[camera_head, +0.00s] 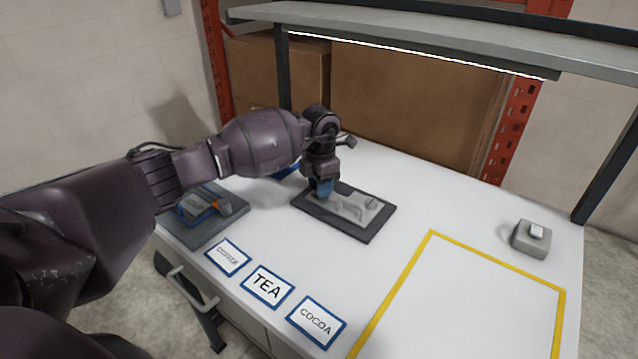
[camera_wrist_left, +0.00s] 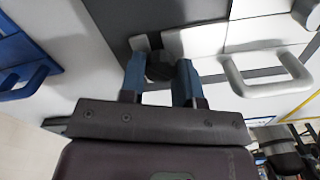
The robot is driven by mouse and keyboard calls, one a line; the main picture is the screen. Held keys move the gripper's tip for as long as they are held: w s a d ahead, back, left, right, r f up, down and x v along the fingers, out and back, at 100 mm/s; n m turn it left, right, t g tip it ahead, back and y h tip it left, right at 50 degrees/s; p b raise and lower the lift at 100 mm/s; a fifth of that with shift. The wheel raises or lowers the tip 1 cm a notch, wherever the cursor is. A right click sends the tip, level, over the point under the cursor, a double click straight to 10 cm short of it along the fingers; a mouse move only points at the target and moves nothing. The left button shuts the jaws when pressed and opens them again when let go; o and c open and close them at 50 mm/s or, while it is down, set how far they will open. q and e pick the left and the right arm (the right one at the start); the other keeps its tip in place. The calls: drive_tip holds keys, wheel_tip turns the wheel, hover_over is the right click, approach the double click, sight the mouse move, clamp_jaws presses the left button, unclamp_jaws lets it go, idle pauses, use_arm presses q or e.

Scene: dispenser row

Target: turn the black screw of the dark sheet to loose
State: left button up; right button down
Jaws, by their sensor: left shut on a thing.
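The dark sheet (camera_head: 365,233) lies on the white table, with a light grey plate (camera_head: 368,207) and a grey handle on it. My left gripper (camera_head: 323,190) points down over the sheet's left end. In the left wrist view, the black screw (camera_wrist_left: 160,66) sits between the two blue fingers of my left gripper (camera_wrist_left: 160,78), which is shut on it. In that view the grey handle (camera_wrist_left: 266,84) is to the right of the fingers. The black screw is hidden by the gripper in the head view. My right gripper is not in view.
Cards reading TEA (camera_head: 267,287) and COCOA (camera_head: 316,322) lie near the front edge, beside another card (camera_head: 228,257). A grey unit with an orange part (camera_head: 225,207) stands at left, a blue thing (camera_head: 287,171) behind my arm. A small grey box (camera_head: 531,240) stands at right. A yellow outline (camera_head: 500,255) encloses clear table.

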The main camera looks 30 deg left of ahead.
use_arm(q)
drive_tip(key=shift+n+p, duration=0.3)
drive_tip(key=shift+n, duration=1.1)
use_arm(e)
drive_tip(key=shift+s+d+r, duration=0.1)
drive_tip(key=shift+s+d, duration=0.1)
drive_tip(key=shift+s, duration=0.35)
use_arm(q)
drive_tip(key=shift+f, duration=0.1)
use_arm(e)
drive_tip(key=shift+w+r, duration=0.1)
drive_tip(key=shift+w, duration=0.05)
use_arm(q)
drive_tip(key=o, duration=0.9)
drive_tip(key=shift+o, duration=0.2)
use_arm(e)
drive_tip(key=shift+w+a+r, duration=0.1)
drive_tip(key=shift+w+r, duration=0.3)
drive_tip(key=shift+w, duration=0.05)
